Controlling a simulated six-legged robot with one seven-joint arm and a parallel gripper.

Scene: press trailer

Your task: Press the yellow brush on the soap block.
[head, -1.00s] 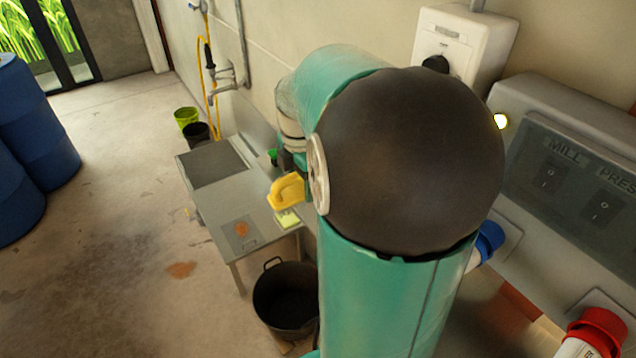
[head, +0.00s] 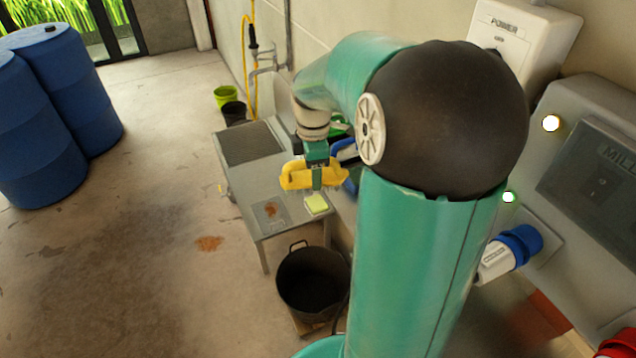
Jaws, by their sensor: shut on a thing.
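The yellow brush (head: 296,179) is held by my gripper (head: 318,182), which is shut on it, over the right part of the metal table. The soap block (head: 316,204) is a small pale yellow-green block lying near the table's front right edge. In the head view the brush appears just above and left of the soap block, with a gap between them in the picture. I cannot tell the exact height of the brush over the table. My arm hides part of the area behind the gripper.
The metal table (head: 238,180) has a dark panel at its far end and a rust-brown patch. A black bucket (head: 312,285) stands below its front edge. Blue barrels (head: 50,150) stand at left. A wall box (head: 510,40) and a control cabinet (head: 590,200) stand at right.

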